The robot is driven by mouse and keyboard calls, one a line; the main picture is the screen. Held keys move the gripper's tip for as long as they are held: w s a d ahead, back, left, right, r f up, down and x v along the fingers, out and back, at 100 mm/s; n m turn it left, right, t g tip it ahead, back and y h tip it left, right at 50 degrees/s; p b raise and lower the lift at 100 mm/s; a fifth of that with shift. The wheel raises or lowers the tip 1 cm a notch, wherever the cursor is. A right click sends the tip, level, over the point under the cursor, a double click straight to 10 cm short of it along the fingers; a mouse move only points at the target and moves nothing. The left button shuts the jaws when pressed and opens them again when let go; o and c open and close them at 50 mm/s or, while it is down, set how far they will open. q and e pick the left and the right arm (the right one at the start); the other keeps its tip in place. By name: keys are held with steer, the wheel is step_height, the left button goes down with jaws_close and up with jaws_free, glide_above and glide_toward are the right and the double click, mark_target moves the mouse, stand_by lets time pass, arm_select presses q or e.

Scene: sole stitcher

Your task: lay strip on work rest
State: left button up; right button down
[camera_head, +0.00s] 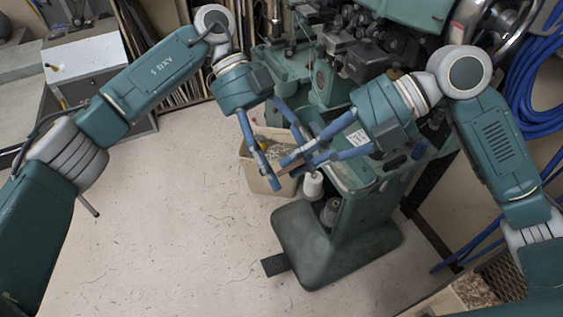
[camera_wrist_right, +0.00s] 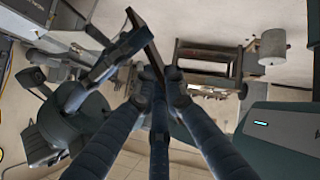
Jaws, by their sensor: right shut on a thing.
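My right gripper (camera_head: 291,165) reaches in from the right in the head view, its blue fingers close together, in front of the green stitching machine (camera_head: 365,175). In the right wrist view its fingertips (camera_wrist_right: 160,82) are shut on a thin dark brown strip (camera_wrist_right: 150,50), which sticks out beyond them at a tilt. In the head view I cannot make out the strip clearly among the fingers. My left gripper (camera_head: 289,160) has its fingers spread apart close to the right fingertips. I cannot tell whether it touches the strip. The work rest is not clearly identifiable.
A beige bin (camera_head: 262,178) stands on the floor behind the grippers. Blue hose (camera_head: 535,85) hangs at the right, and a grey cabinet (camera_head: 90,75) stands at the left. The floor at front left is clear.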

arm_select(q)
steer(key=shift+d+r, duration=0.1)
steer(key=shift+r, duration=0.05)
steer(key=c, duration=0.8)
arm_select(e)
steer(key=c, duration=1.7)
jaws_free()
steer(key=shift+c, duration=0.2)
